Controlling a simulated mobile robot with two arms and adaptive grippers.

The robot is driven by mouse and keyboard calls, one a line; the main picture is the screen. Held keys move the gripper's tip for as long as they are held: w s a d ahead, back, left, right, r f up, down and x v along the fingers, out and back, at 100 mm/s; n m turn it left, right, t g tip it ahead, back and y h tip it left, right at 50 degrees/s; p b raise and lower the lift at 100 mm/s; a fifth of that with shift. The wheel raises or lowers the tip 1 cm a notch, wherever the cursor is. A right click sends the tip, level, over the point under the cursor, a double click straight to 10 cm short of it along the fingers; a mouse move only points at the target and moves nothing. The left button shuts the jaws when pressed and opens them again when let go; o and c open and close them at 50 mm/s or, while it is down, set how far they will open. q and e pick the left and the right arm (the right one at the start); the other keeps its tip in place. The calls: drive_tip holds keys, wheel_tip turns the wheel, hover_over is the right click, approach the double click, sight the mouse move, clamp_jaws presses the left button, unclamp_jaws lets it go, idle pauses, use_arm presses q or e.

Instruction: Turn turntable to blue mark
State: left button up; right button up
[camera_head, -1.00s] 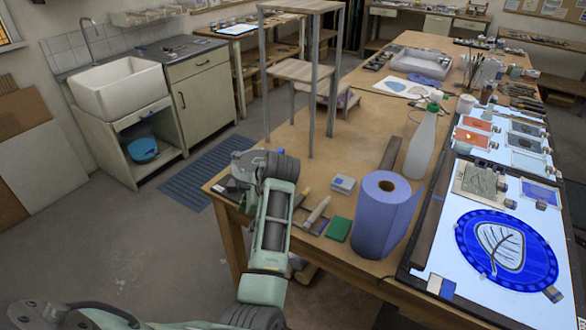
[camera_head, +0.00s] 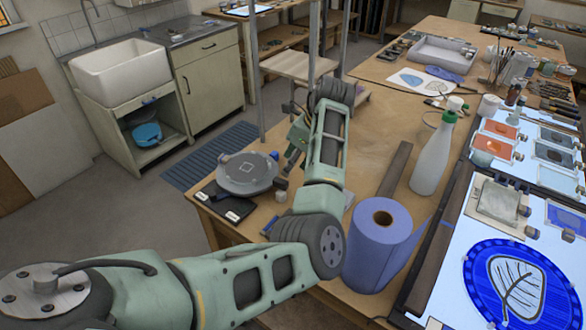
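The turntable (camera_head: 247,172) is a grey round disc with a square outline at its centre. It sits at the near left corner of the wooden table. A small dark blue spot (camera_head: 274,156) shows at its right rim; I cannot tell if this is the blue mark. My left arm comes in from the lower left and reaches over the table. Its dark gripper (camera_head: 294,145) is just right of the turntable, apparently a little apart from it. The fingers are small and partly hidden by the arm, so their opening is unclear. My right gripper is not in view.
A blue paper roll (camera_head: 379,250) and a spray bottle (camera_head: 433,155) stand right of my arm. A shelf stand (camera_head: 299,66) rises behind. A lit panel (camera_head: 455,290) lies at right.

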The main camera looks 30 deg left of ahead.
sight(282, 181)
use_arm(q)
drive_tip(key=x, duration=0.2)
drive_tip(key=p+x, duration=0.1)
drive_tip(key=x, duration=0.1)
drive_tip(key=p+x, duration=0.1)
drive_tip(key=x, duration=0.1)
drive_tip(key=shift+s+a+f, duration=0.15)
drive_tip(key=shift+s, duration=0.25)
drive_tip(key=shift+w+a+f, duration=0.1)
drive_tip(key=shift+f, duration=0.35)
drive_tip(key=shift+c, duration=1.4)
clamp_jaws()
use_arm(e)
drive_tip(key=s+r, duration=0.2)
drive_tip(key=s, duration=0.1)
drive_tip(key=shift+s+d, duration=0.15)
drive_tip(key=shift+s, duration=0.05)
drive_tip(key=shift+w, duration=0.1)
